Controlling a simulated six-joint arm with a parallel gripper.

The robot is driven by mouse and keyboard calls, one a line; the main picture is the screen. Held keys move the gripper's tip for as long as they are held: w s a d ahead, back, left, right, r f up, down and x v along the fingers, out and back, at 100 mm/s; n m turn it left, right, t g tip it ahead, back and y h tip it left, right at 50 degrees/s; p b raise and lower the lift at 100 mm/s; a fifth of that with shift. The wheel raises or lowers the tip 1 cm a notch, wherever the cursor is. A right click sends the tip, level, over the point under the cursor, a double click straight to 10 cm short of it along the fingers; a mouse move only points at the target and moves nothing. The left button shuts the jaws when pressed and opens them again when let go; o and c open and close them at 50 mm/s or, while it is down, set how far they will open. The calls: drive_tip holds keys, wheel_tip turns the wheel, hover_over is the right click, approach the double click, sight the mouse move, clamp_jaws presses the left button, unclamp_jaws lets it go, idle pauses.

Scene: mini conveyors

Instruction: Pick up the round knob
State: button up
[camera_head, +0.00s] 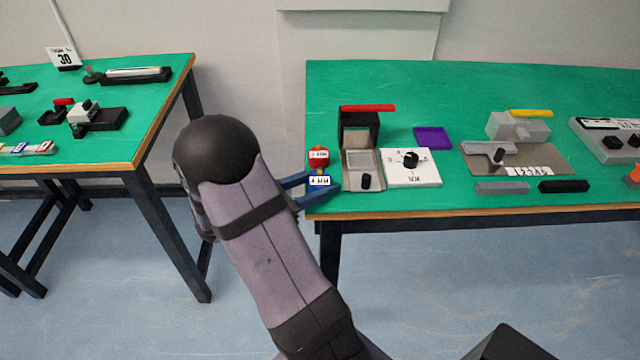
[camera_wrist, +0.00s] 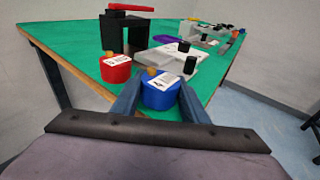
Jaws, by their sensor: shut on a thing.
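A blue round piece (camera_wrist: 158,97) with a white label and a small tan top sits between the two fingers of my gripper (camera_wrist: 159,103), which is shut on its sides. In the head view the blue piece (camera_head: 320,181) is at the near left corner of the right table, with my gripper (camera_head: 323,182) reaching in from the left. A similar red round piece (camera_head: 318,157) stands just behind it, outside the fingers. A black knob (camera_head: 411,159) is on a white dial plate (camera_head: 428,178) to the right, apart from my gripper. I cannot tell whether the blue piece touches the table.
A black stand with a red bar (camera_head: 368,108) and a grey tray (camera_head: 350,185) are close to the right. A purple tray (camera_head: 432,137) lies farther back. The table's front edge (camera_head: 450,213) is near. A floor gap separates the left table (camera_head: 150,90).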

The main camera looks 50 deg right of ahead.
sight(320, 179)
wheel_tip(320, 179, up, 10)
drive_tip(key=shift+f+p, duration=0.2)
drive_tip(key=shift+p, duration=0.45)
